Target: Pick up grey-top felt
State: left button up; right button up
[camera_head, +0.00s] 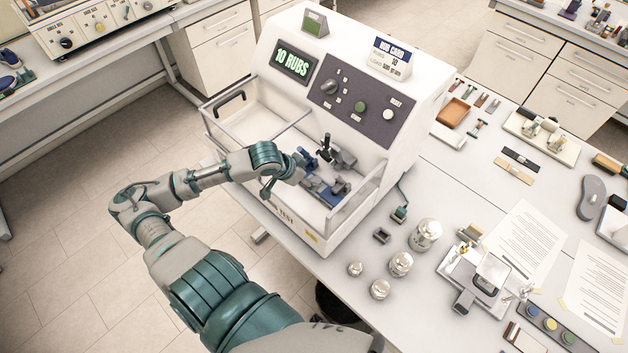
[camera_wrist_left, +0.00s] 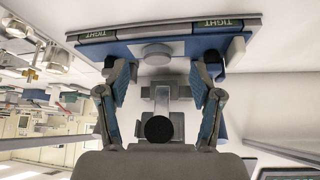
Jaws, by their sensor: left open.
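My left gripper (camera_head: 308,172) reaches into the white rub-test machine (camera_head: 270,95), above the blue clamp parts (camera_head: 325,190). In the left wrist view, my left gripper's fingers (camera_wrist_left: 165,72) are open, one on each side of a grey fitting (camera_wrist_left: 160,92). A blue-edged platform (camera_wrist_left: 220,47) with strips marked TIGHT and a round grey knob (camera_wrist_left: 157,52) lies just beyond the fingertips. I cannot tell which small part is the grey-top felt, and the gripper and machine parts hide some of the chamber. My right gripper is not in view.
The machine's clear side walls and front ledge (camera_head: 290,215) hem in the arm. Metal weights (camera_head: 400,264) and a small dark block (camera_head: 381,235) stand right of the machine. Papers (camera_head: 525,245) and several tools cover the right of the table.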

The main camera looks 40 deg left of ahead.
aim_at(315, 181)
pick_arm(q)
jog(key=shift+w+d+f, duration=0.45)
jog(key=shift+w+f, duration=0.3)
jog(key=shift+f, duration=0.05)
jog(key=shift+w+d+f, duration=0.1)
jog(key=shift+w+f, duration=0.1)
jog(key=shift+f, duration=0.2)
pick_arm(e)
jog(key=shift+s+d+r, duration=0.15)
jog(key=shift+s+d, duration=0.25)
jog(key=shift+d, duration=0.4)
pick_arm(q)
jog(key=shift+a, duration=0.25)
jog(key=c, duration=0.8)
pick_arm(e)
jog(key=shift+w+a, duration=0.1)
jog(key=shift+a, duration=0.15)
pick_arm(q)
jog(key=shift+d, duration=0.1)
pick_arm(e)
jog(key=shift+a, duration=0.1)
